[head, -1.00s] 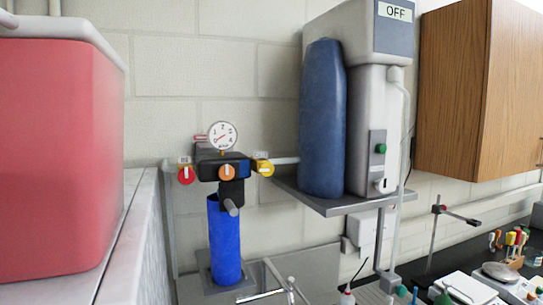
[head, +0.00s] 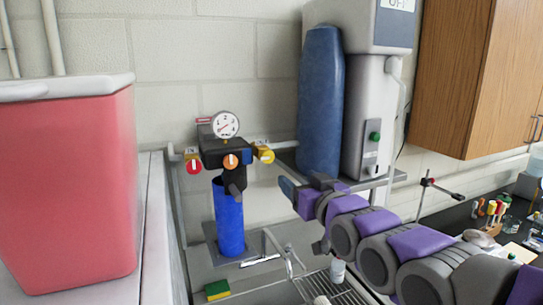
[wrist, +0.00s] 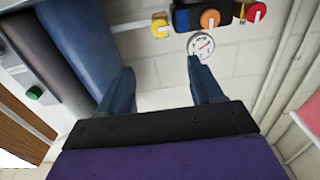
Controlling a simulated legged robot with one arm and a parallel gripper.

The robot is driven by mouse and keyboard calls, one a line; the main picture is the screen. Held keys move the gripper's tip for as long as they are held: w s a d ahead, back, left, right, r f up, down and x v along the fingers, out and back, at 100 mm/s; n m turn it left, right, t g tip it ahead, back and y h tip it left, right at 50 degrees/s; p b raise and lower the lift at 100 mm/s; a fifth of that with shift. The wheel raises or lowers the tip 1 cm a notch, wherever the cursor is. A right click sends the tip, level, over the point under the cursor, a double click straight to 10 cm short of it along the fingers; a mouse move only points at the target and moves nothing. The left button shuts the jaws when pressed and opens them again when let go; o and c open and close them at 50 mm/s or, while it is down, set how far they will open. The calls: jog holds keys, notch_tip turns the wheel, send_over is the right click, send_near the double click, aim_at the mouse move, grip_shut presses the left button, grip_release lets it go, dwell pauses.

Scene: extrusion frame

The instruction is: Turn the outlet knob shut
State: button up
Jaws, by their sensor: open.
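A filter assembly on the wall carries a red knob (head: 194,167), an orange knob (head: 231,161) and a yellow knob (head: 265,155), each with a white mark. Their small labels are too small to read, so I cannot tell which is the outlet. A round gauge (head: 226,125) sits above and a blue cylinder (head: 229,222) hangs below. My gripper (head: 287,190) is right of and below the yellow knob, apart from it. In the wrist view, upside down, my gripper (wrist: 163,80) is open and empty; the yellow knob (wrist: 160,28), orange knob (wrist: 210,18) and red knob (wrist: 256,12) lie beyond the fingertips.
A blue tank (head: 320,100) and grey unit (head: 367,110) stand just behind and right of my arm. A faucet (head: 290,262) and rack (head: 320,288) are below. A large red container (head: 68,190) stands left. The wall before the knobs is open.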

aim_at(268, 157)
jog(key=p+x, duration=0.2)
jog(key=x, duration=1.3)
jog(key=shift+w+a+p, duration=0.2)
jog(key=shift+w+p, duration=0.05)
jog(key=shift+p, duration=0.15)
jog(key=shift+w+a+f, duration=0.15)
jog(key=shift+w+a, duration=0.1)
jog(key=shift+w, duration=0.25)
jog(key=c, duration=1)
